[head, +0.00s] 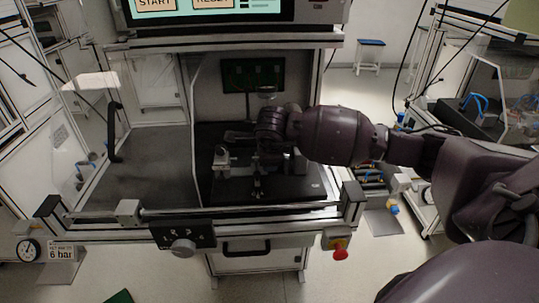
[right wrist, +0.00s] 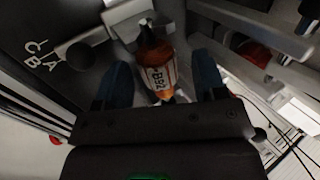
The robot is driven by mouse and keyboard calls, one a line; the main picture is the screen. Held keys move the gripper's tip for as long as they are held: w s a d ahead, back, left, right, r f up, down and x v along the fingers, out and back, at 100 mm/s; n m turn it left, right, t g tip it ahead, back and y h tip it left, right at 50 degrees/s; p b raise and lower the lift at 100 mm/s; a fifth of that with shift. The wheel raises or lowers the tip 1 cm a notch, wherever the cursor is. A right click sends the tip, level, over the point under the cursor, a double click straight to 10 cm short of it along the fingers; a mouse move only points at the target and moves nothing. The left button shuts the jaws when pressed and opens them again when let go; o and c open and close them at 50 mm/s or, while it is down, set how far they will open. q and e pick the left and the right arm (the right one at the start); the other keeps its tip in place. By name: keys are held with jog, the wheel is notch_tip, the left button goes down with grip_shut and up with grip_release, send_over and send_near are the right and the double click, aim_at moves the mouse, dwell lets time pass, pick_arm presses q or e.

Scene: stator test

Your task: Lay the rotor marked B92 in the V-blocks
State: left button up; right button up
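In the right wrist view the rotor marked B92 (right wrist: 160,76) has a copper-orange body with a white label and a dark upper end. It lies between the two blue-tipped fingers of my right gripper (right wrist: 163,84), with a visible gap on each side. The gripper is open around it. In the head view my right gripper (head: 262,138) is over the black plate (head: 232,192) inside the test station, and the hand hides the rotor. Grey blocks (head: 222,158) stand on that plate; I cannot tell whether they are the V-blocks. My left gripper is not in view.
The station's front rail (head: 235,209) and side frames bound the work space. A black handle (head: 114,131) stands at its left. A dark surface (head: 155,168) left of the plate is clear. A red button (head: 340,254) sits at the front right.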

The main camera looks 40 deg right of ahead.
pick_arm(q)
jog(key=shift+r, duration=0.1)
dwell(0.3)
pick_arm(e)
jog(key=v, duration=0.3)
jog(key=shift+r+p, duration=0.35)
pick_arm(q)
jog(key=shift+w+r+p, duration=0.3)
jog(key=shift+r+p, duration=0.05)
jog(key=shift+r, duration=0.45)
pick_arm(e)
jog(key=v, duration=0.7)
jog(key=shift+s, duration=0.2)
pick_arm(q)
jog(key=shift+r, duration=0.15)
